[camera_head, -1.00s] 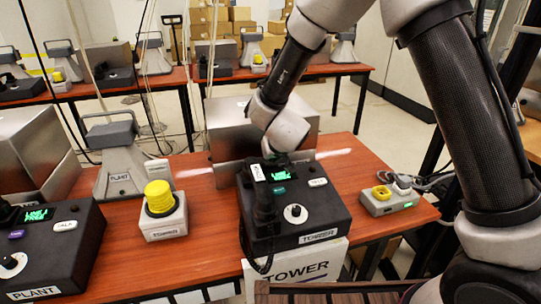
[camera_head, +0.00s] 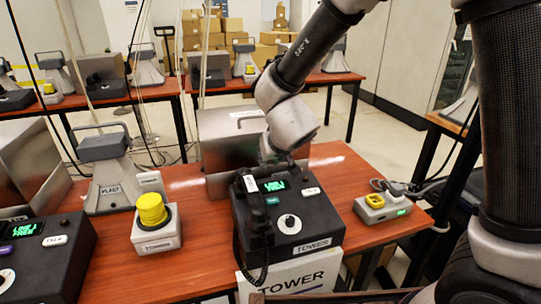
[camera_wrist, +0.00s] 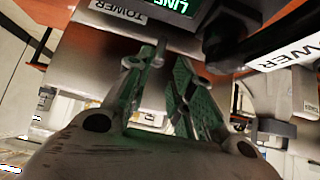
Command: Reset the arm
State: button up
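The TOWER paging phone (camera_head: 320,213) is a black box on the red-brown table, with a green lit screen, a dial and a black handset (camera_head: 258,222) along its left side. My gripper (camera_head: 270,157) hangs just behind the phone's top edge, its fingers mostly hidden by my wrist in the head view. In the wrist view my gripper (camera_wrist: 166,62) shows two green-padded fingers apart, with nothing between them. The TOWER label and part of the lit screen (camera_wrist: 178,6) show beyond the fingertips.
A yellow-topped TOWER beacon (camera_head: 153,210) stands left of the phone. A metal box (camera_head: 215,135) stands behind it, and a small grey box with a yellow knob (camera_head: 376,202) sits at right. The PLANT phone (camera_head: 50,250) and a grey PLANT horn (camera_head: 108,170) are at left.

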jog(key=shift+v, duration=0.85)
jog(key=s+d+r+y, duration=0.3)
jog(key=d+r+y, duration=0.1)
jog(key=d+r, duration=0.8)
jog(key=s+d+r+m+g+h, duration=0.1)
jog(key=s+d+m+g+h, duration=0.2)
jog(key=s+d, duration=1.7)
jog(key=d+g+h, duration=0.1)
jog(key=d+h, duration=0.2)
jog(key=shift+s, duration=0.2)
